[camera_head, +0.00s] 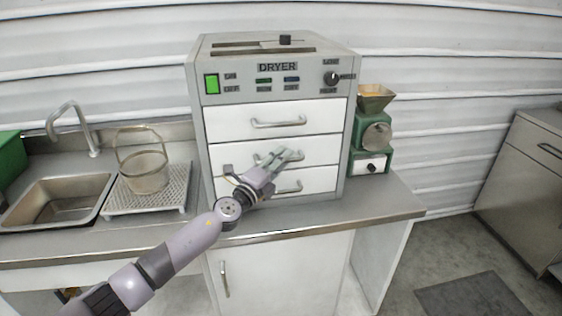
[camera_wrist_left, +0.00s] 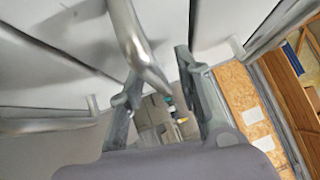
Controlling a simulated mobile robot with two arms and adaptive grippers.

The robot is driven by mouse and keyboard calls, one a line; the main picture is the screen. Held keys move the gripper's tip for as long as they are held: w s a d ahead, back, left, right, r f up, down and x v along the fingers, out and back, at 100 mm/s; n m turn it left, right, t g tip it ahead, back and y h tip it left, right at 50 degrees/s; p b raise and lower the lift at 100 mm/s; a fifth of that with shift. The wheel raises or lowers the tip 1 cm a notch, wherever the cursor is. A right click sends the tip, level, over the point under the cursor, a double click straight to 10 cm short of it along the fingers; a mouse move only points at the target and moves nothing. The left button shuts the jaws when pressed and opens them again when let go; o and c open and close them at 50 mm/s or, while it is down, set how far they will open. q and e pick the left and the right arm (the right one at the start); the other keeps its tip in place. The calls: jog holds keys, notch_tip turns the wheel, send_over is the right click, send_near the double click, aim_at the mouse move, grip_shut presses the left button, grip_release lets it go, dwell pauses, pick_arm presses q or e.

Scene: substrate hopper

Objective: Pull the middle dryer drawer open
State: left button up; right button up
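The dryer (camera_head: 196,120) stands on the counter with three white drawers, all looking closed. The middle drawer (camera_head: 322,152) is partly hidden by my left gripper (camera_head: 282,156), which reaches in from the lower left to the front of its handle. In the left wrist view, my left gripper's two fingers (camera_wrist_left: 160,95) are spread apart. A metal handle bar (camera_wrist_left: 135,42) runs down from the top and ends close to the gap between the fingers. I cannot tell whether the fingers touch it. My right gripper is not in view.
The top drawer's handle (camera_head: 278,123) is just above and the bottom drawer's handle (camera_head: 290,188) just below. A green grinder (camera_head: 372,138) stands right of the dryer. A basket (camera_head: 146,172) on a drainboard and a sink (camera_head: 52,196) are left. The counter edge (camera_head: 330,226) runs in front.

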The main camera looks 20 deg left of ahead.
pick_arm(q)
jog(key=shift+c, duration=0.5)
grip_shut()
dwell(0.4)
